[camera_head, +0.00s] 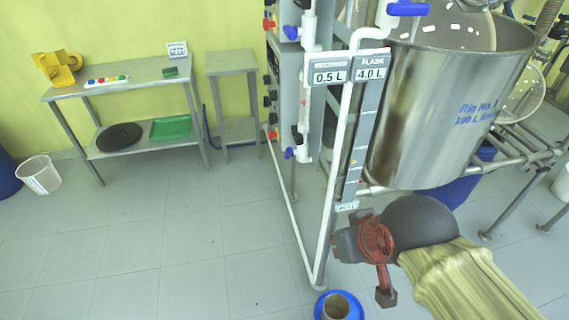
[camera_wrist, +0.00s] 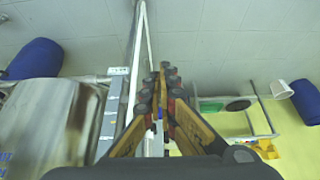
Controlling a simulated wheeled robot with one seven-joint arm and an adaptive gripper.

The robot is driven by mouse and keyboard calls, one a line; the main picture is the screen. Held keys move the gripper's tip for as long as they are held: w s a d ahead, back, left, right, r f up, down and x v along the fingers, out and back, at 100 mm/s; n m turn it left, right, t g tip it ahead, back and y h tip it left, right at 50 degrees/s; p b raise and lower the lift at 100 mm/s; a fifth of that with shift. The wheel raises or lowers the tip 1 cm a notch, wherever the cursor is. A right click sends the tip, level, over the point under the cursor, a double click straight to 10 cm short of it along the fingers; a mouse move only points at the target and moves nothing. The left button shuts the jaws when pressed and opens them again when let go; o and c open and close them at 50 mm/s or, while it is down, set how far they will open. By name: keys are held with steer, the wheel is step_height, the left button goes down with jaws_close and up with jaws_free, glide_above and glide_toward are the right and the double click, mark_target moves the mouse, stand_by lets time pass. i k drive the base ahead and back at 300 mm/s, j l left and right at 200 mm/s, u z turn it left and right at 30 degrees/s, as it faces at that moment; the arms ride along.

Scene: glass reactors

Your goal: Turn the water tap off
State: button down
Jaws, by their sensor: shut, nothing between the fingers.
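The frames do not make clear which valve is the water tap. Blue-handled taps show in the head view: a large one (camera_head: 406,8) at the top by the metal vessel, one on the rack's upper left (camera_head: 291,32), and a lower one (camera_head: 289,153) on the pipework. Small red handles (camera_head: 269,25) sit beside them. My gripper (camera_head: 343,243) is low in front of the rack, below the vessel and apart from these taps. In the wrist view my gripper's fingers (camera_wrist: 164,70) are together and empty, with white pipework just beyond them.
The large steel vessel (camera_head: 440,105) stands right of the labelled rack. A blue container (camera_head: 338,307) is on the floor below my gripper.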

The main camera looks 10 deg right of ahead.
mark_target(289, 152)
steer(key=i+j, duration=0.75)
steer(key=j, duration=0.15)
steer(key=l+z, duration=0.05)
